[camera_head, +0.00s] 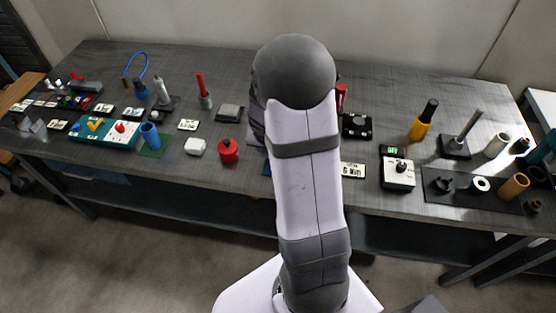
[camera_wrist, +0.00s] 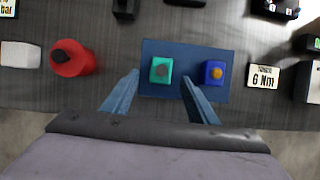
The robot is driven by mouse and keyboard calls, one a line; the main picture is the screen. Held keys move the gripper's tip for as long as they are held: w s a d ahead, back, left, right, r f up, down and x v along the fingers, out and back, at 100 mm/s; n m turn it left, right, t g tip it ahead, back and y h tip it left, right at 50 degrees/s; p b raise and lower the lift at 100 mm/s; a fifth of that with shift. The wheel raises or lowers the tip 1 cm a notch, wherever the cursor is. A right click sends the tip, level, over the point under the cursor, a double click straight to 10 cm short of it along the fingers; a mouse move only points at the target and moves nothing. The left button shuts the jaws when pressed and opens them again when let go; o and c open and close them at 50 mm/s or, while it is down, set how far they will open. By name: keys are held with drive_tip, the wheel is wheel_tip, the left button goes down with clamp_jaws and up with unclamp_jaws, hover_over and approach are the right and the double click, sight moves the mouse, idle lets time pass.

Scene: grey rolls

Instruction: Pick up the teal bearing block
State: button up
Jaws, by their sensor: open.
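The teal bearing block (camera_wrist: 161,64), with a dark grey round centre, lies on the left part of a dark blue mat (camera_wrist: 187,52) in the wrist view. My gripper (camera_wrist: 160,76) is open, with one fingertip on each side of the block in the picture. Both fingers look apart from it, and I cannot tell their height above it. A blue block (camera_wrist: 213,73) with an orange centre lies on the same mat, right of my right finger. In the head view my arm hides the teal block and my gripper.
A red round container (camera_wrist: 72,60) and a white block (camera_wrist: 20,54) stand left of the mat. A "6 Nm" label (camera_wrist: 263,76) and a dark-edged box (camera_wrist: 308,80) are to its right. The table's front edge (camera_wrist: 268,128) runs close below the mat.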

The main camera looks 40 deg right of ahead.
drive_tip(key=shift+b+x, duration=1)
drive_tip(key=shift+x, duration=1.55)
drive_tip(key=shift+s, duration=0.1)
drive_tip(key=shift+c, duration=0.7)
clamp_jaws()
drive_tip(key=shift+r, duration=0.2)
